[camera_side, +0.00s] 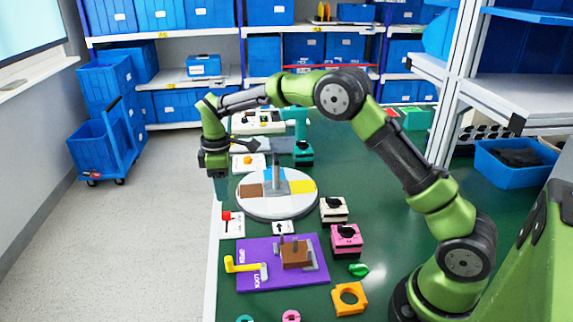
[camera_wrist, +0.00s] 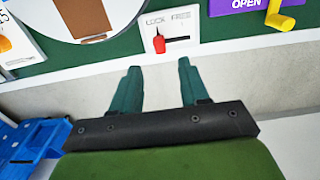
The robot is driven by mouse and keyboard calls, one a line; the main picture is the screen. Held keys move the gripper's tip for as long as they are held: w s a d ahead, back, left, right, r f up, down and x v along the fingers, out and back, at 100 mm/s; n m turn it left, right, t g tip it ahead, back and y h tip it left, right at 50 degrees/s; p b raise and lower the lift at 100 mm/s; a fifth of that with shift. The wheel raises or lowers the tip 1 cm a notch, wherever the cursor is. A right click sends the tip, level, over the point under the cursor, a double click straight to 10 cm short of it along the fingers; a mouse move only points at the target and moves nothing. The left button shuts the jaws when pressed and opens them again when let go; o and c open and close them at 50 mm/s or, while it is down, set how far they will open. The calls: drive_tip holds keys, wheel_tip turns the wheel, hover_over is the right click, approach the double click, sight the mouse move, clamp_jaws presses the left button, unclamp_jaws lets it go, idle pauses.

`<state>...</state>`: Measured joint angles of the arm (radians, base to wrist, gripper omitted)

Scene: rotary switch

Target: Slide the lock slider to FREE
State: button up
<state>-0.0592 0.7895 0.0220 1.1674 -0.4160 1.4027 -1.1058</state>
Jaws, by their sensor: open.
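The lock slider's red knob (camera_wrist: 158,42) shows in the wrist view at the left end of a dark slot, on the side of the word LOCK. Its white plate (camera_wrist: 208,38) has the word FREE to the right. In the side view the red knob (camera_side: 227,217) stands on the plate (camera_side: 237,231) at the table's left edge. My gripper (camera_wrist: 158,64) is open and empty, with its two teal fingers apart and the knob beyond their tips. In the side view my gripper (camera_side: 221,190) points down beside the round turntable, farther back than the plate.
A round grey turntable (camera_side: 277,212) with coloured sectors and a grey upright stands right of my gripper. A purple board (camera_side: 254,283) with a yellow handle (camera_side: 243,265) and a brown block (camera_side: 295,254) lies in front of the plate. The table's left edge is close.

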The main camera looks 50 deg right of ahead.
sight(226, 213)
wheel_tip(226, 213, down, 8)
drive_tip(key=shift+f, duration=0.1)
drive_tip(key=shift+c, duration=0.2)
clamp_jaws()
idle(0.3)
